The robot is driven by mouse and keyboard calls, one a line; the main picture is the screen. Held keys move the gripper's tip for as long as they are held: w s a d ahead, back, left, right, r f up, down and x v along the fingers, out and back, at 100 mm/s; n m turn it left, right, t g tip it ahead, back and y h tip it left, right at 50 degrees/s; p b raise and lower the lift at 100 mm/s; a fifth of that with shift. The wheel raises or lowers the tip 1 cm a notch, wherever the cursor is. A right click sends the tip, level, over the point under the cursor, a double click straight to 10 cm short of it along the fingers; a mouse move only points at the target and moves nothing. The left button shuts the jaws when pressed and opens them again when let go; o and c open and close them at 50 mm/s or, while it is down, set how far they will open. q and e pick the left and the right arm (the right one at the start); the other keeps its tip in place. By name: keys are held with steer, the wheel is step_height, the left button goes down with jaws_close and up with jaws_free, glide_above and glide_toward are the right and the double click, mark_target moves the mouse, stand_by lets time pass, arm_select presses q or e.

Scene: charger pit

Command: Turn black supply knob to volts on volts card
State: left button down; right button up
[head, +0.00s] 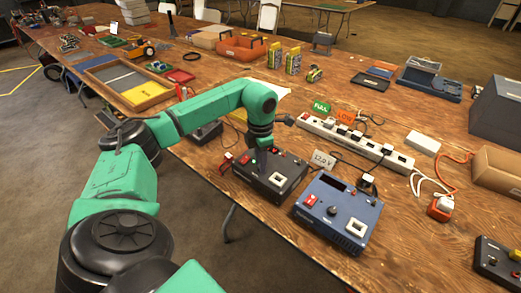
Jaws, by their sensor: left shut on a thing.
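The black supply (291,184) is a dark box on the wooden table with a red switch and a white square on its top panel. My left gripper (259,148) points down at its top panel and is shut on its knob. The fingers and wrist hide the knob, so its pointer cannot be read. The volts card (323,159) is a small white card reading about 12.0 V, standing between the black supply and the blue supply. The black supply's display cannot be read from here. My right gripper is not in view.
A blue supply (338,212) with its own knob (332,211) stands close on the right. A white power strip (355,142) with plugs and FULL and LOW cards runs behind. Another dark box (498,262) sits at the lower right. Bare table lies between.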

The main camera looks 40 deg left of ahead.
arm_select(q)
steer(key=n+p, duration=0.1)
steer(key=n, duration=0.4)
steer(key=shift+r+n+p, duration=0.1)
steer(key=shift+n+p, duration=0.2)
steer(key=n+p, duration=0.1)
steer(key=n, duration=0.4)
steer(key=n+p, duration=0.2)
steer(key=n, duration=0.4)
steer(key=shift+w+n, duration=0.1)
steer(key=shift+n, duration=0.3)
steer(key=n+p, duration=0.1)
steer(key=n, duration=0.4)
steer(key=c, duration=0.7)
jaws_free()
steer(key=shift+o, duration=0.2)
